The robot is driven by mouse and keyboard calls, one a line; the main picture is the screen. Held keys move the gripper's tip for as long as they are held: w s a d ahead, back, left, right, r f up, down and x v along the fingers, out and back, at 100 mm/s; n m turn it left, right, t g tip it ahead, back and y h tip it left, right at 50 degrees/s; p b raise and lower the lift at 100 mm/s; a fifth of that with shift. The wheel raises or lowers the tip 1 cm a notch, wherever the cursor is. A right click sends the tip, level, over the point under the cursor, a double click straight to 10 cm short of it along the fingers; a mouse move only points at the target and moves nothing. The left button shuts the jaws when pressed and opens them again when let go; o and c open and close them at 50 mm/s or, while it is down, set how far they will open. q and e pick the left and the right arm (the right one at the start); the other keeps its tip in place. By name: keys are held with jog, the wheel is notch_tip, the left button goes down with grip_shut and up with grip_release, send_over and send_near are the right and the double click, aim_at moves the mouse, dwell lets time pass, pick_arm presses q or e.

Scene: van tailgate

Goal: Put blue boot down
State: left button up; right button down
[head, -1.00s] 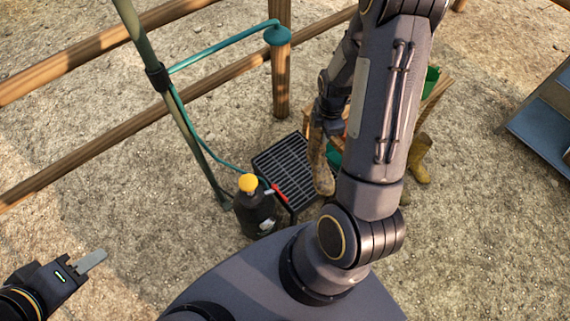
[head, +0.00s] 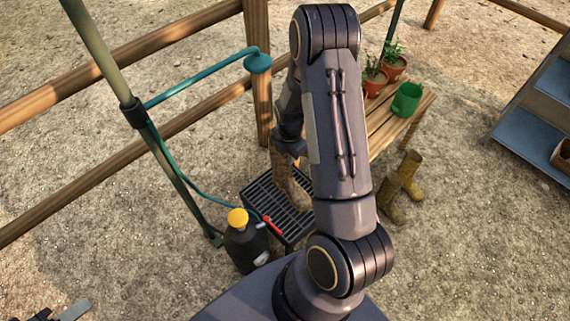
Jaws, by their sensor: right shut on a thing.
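A tall boot (head: 281,168) hangs below my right gripper (head: 288,146), which is shut on its upper part. The boot looks brown and muddy; no blue shows. It appears upright in front of or over the black grate (head: 261,199); I cannot tell whether its sole touches. My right arm hides part of the grate and perhaps part of the boot. My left gripper (head: 74,311) is only partly in view at the lower left corner, and its opening is unclear.
A dark bottle with a yellow cap (head: 238,218) stands by the grate. A green shower pipe (head: 205,75) reaches over from a post. Blue steps (head: 535,135) are at the right.

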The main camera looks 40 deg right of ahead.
aim_at(292, 175)
jog(key=f, duration=0.3)
jog(key=w+f, duration=0.1)
jog(key=shift+w+a+f+b, duration=0.1)
jog(key=shift+a+f+b, duration=0.2)
jog(key=shift+a, duration=0.05)
jog(key=c, duration=2)
grip_release()
jog(key=shift+f, duration=0.2)
jog(key=o, duration=0.4)
jog(key=shift+r, duration=0.1)
jog(key=shift+o, duration=0.2)
